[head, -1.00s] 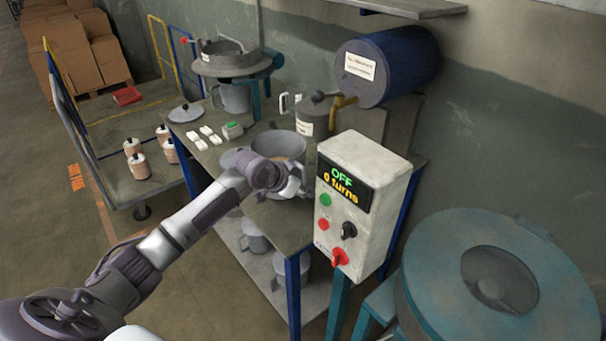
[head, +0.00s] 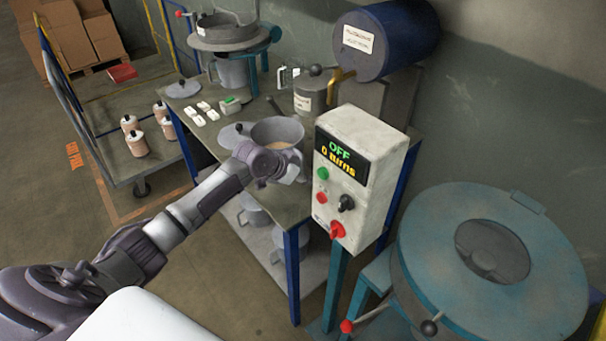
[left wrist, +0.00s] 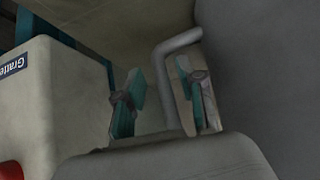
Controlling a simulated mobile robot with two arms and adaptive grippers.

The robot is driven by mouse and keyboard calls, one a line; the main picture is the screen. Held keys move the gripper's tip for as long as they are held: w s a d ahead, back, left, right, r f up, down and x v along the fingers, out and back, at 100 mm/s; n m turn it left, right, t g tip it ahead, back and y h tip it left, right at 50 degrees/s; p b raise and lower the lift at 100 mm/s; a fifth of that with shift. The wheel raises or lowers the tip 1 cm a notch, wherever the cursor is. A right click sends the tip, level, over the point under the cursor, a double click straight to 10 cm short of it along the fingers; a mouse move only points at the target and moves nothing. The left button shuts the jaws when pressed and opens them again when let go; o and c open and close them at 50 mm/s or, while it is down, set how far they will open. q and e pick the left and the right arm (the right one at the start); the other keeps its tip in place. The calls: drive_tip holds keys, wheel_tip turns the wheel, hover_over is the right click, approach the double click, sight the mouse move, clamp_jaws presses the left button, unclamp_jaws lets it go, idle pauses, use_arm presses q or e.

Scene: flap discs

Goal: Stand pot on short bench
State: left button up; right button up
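A grey pot (head: 291,130) with beige contents stands upright near the front edge of the blue-legged bench (head: 287,212), beside the control box. My left gripper (head: 284,171) is at the pot's near side, partly hidden by its own wrist. In the left wrist view the pot wall (left wrist: 265,75) fills the right side. Its bent handle (left wrist: 181,44) runs down between the two teal-padded fingers of my left gripper (left wrist: 165,98). Gaps show between the fingers and the handle, so the gripper looks open around it. My right gripper is not in view.
The control box (head: 362,150), reading OFF and 0 turns, stands close right of the pot. A lid (head: 234,136) lies left of it. A lidded can (head: 312,92) and blue drum (head: 400,50) are behind. A round teal machine (head: 425,245) is at right, a trolley (head: 150,165) at left.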

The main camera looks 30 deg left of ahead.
use_arm(q)
drive_tip(key=shift+s+a+r, duration=0.1)
drive_tip(key=shift+a, duration=0.05)
drive_tip(key=b+v, duration=0.1)
drive_tip(key=v, duration=1)
drive_tip(key=shift+s+r, duration=0.15)
drive_tip(key=shift+r, duration=0.05)
